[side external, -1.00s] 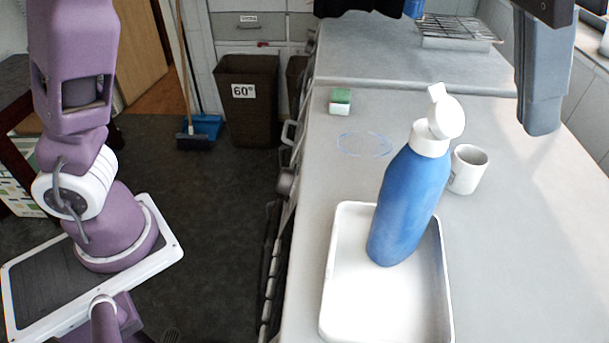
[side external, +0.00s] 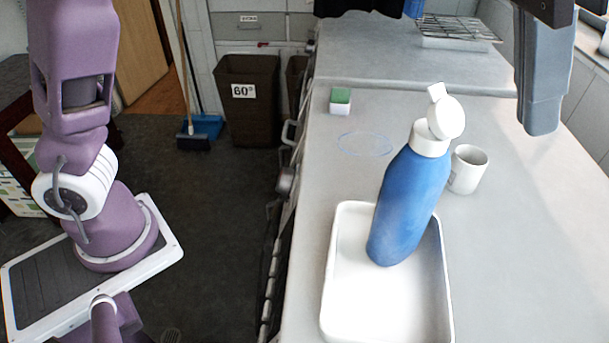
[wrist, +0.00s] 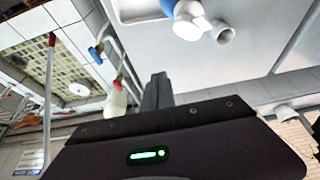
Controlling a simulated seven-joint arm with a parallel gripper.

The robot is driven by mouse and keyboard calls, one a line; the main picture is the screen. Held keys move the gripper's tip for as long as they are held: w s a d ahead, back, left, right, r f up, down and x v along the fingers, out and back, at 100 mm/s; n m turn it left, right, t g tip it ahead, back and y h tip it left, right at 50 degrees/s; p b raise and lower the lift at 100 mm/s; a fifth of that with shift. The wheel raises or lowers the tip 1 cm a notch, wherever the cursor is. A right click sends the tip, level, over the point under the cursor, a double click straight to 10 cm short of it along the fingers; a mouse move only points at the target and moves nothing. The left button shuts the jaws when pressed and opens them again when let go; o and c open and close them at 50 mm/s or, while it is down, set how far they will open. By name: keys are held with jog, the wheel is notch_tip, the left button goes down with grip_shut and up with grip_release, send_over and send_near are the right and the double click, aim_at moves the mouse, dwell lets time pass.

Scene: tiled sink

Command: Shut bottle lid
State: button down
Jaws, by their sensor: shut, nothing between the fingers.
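A blue bottle (side external: 410,205) stands upright in a white tray (side external: 338,290), with a slight lean in the picture. Its white flip lid (side external: 446,118) is hinged open, its round disc raised above the neck. In the wrist view the bottle's white top (wrist: 187,28) shows at the upper edge. My gripper (side external: 540,125) hangs at the upper right of the side view, to the right of the lid and apart from it. Its fingers also show at the middle of the wrist view (wrist: 157,85), shut together with nothing between them.
A white mug (side external: 467,170) stands just right of the bottle. A green and white sponge (side external: 340,101) and a faint clear ring (side external: 366,144) lie on the counter behind. A wire rack (side external: 457,30) is at the back. The counter right of the tray is clear.

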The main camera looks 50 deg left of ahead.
aim_at(448, 104)
jog(key=shift+f, duration=1.7)
jog(key=shift+w+a, duration=0.2)
jog(key=shift+a, duration=1.65)
jog(key=shift+w+a, duration=0.2)
jog(key=shift+a, duration=1.6)
jog(key=shift+a+f, duration=0.15)
jog(key=shift+a, duration=0.8)
jog(key=shift+d+r, duration=0.1)
jog(key=shift+r, duration=3.55)
